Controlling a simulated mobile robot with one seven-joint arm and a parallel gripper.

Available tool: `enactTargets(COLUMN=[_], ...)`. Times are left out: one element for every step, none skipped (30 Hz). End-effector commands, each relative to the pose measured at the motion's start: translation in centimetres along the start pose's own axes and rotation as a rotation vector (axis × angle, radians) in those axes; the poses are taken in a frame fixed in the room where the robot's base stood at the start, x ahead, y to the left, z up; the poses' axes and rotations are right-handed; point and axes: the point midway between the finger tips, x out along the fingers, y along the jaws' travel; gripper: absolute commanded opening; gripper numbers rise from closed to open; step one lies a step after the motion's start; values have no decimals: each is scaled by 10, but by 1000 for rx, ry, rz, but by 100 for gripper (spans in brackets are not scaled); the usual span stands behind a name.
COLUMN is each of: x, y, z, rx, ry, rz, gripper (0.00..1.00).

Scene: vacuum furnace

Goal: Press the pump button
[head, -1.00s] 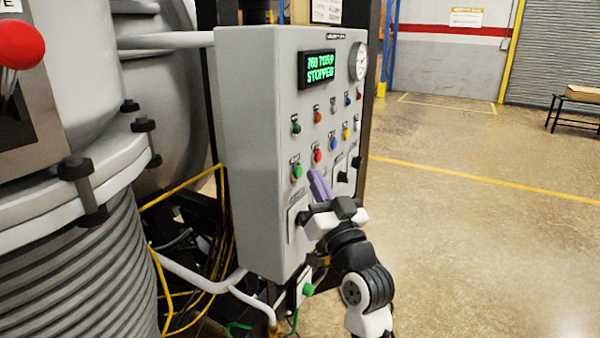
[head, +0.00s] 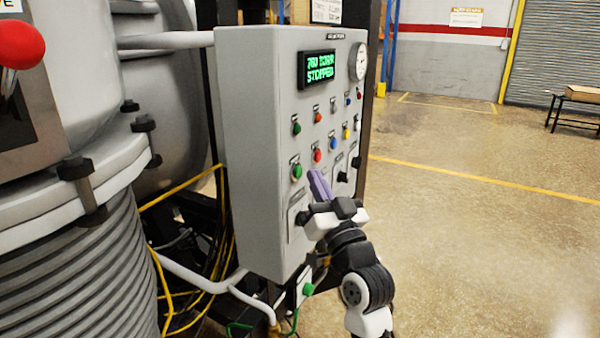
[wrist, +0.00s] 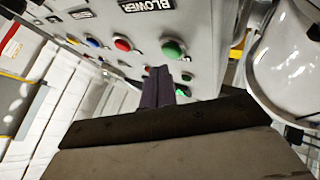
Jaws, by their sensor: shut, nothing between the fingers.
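The grey control panel (head: 250,150) stands in the middle of the head view, with several coloured buttons on its face. Its green display (head: 319,68) reads "STOPPED" on the lower line. I cannot read which button is labelled for the pump. My gripper (head: 318,180) is shut and empty, its purple fingers pointing at the lower part of the panel, just right of a green button (head: 297,172) and below a red button (head: 317,156). In the wrist view, the shut fingers (wrist: 160,78) lie below a green button (wrist: 173,49) and a red button (wrist: 123,44). I cannot tell whether they touch the panel.
A round gauge (head: 358,61) sits at the panel's upper right. Black knobs (head: 343,177) are right of my gripper. The ribbed furnace body (head: 80,270) and yellow cables (head: 185,185) are at the left.

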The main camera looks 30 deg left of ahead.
Motion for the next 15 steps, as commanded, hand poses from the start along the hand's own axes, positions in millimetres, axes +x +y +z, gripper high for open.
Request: enactTargets(x=[0,0,1,1,2,3,3,4,5,6,6,6,6,6,6], y=[0,0,0,-1,-1,-2,-2,-3,-4,-4,-4,-4,-4,-4,-4], z=[0,0,0,1,1,2,2,3,4,4,4,4,4,4,4], rx=[0,0,0,0,0,0,0,0,-1,0,0,0,0,0,0], ry=[0,0,0,0,0,-1,-1,-1,0,0,0,0,0,0,0], rz=[0,0,0,-1,-1,0,0,0,0,0,0,0,0,0,0], gripper=[0,0,0,0,0,0,0,0,0,0,0,0,0,0,0])
